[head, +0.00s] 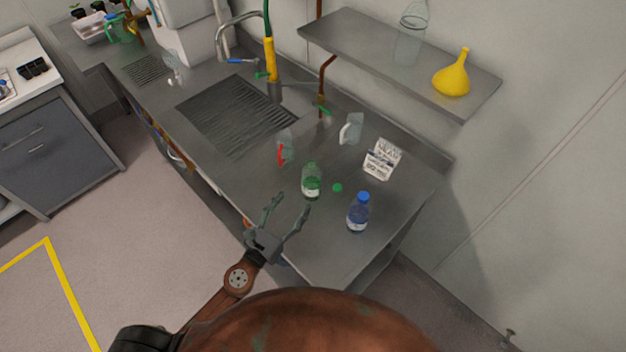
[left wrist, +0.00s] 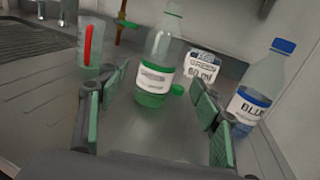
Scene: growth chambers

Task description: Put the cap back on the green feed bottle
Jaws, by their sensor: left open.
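The green feed bottle (head: 311,182) stands upright on the steel counter, its neck uncapped; it also shows in the left wrist view (left wrist: 154,82), with a white label and green liquid. The green cap (head: 337,187) lies on the counter just right of the bottle; in the left wrist view it is a small green piece (left wrist: 177,90) beside the bottle. My left gripper (head: 287,205) is open and empty, in front of the bottle, with the bottle and cap between its fingers in the left wrist view (left wrist: 158,118). My right gripper is not in view.
A blue-capped bottle (head: 358,213) stands right of the cap. A shelf (head: 340,43) with a yellow flask (head: 452,77) overhangs the back. The front counter is clear.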

